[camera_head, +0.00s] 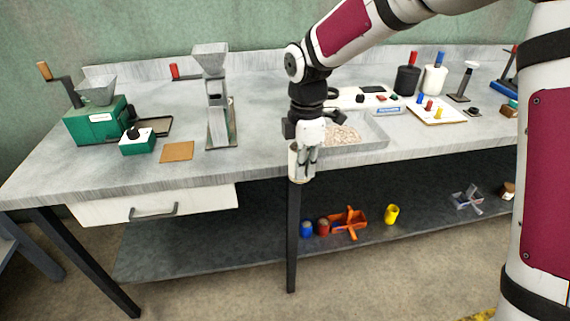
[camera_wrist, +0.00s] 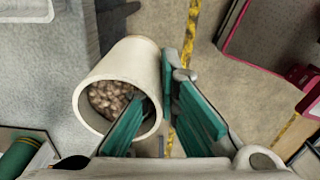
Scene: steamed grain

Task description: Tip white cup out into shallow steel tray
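The white cup (camera_wrist: 118,58) is in the wrist view, its mouth facing the camera, with brownish grain (camera_wrist: 110,98) inside. My gripper (camera_wrist: 158,98) straddles the cup's wall, one teal finger inside the mouth and the other outside. In the head view the cup (camera_head: 295,163) hangs roughly upright below my gripper (camera_head: 308,158), at the bench's front edge; the fingers partly hide it. The shallow steel tray (camera_head: 376,144) lies on the bench just right of and behind my gripper. Pale grain (camera_head: 342,134) lies in it, and my gripper hides its left end.
A steel-hoppered mill (camera_head: 217,110) and a brown mat (camera_head: 177,152) stand left of my gripper. A green grinder (camera_head: 95,122) is farther left. A white board with coloured pegs (camera_head: 436,112) is at right. The lower shelf (camera_head: 200,245) holds an orange carrier (camera_head: 347,222) and a yellow cup (camera_head: 392,214).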

